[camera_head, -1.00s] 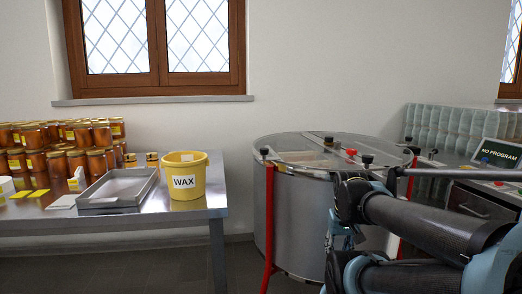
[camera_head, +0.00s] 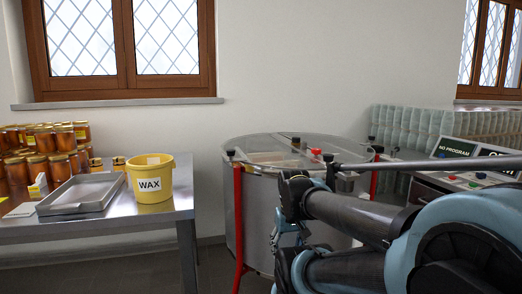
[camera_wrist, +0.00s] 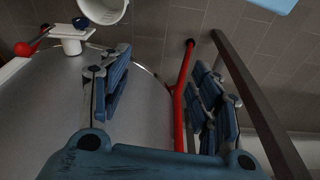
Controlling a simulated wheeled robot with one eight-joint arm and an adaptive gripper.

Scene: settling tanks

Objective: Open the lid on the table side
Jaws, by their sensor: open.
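The steel drum tank (camera_head: 262,215) stands right of the table on red legs (camera_head: 238,215). Its clear lid (camera_head: 250,150) lies flat on top, with black knobs at the rim and a red knob (camera_head: 315,153); it looks closed. The table side of the lid is at the left. My gripper (camera_head: 285,240) is in front of the drum, below the rim, partly hidden by my arm. In the wrist view my gripper (camera_wrist: 160,95) is open and empty, with the drum wall (camera_wrist: 50,120) and a red leg (camera_wrist: 180,100) behind it.
The steel table (camera_head: 165,215) at left holds honey jars (camera_head: 60,165), a grey tray (camera_head: 85,192) and a yellow WAX bucket (camera_head: 150,182). A control panel (camera_head: 465,170) stands at right. The wrist view shows a white valve (camera_wrist: 70,38) and a white bucket (camera_wrist: 103,8).

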